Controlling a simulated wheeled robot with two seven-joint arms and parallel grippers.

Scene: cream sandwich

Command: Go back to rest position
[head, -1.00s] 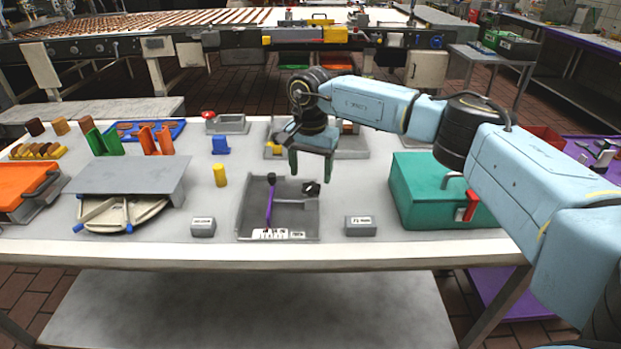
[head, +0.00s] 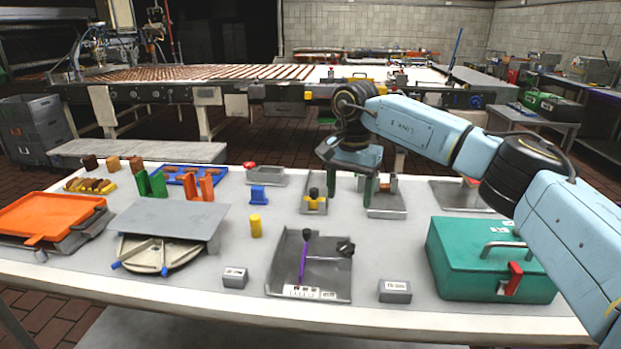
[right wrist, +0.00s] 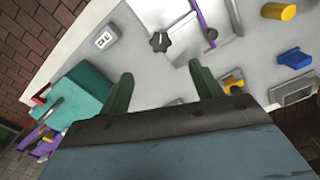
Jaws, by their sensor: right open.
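My right gripper (head: 349,193) hangs over the back middle of the white table (head: 190,296), its two green fingers apart with nothing between them. In the right wrist view the fingers (right wrist: 158,88) are also spread and empty. My left gripper is not in view.
A green toolbox (head: 470,265) stands under my right forearm at the right. A grey plate (head: 170,222), an orange tray (head: 50,216), a yellow cylinder (head: 256,226) and a blue block (head: 259,196) lie to the left. A conveyor (head: 230,88) runs behind the table.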

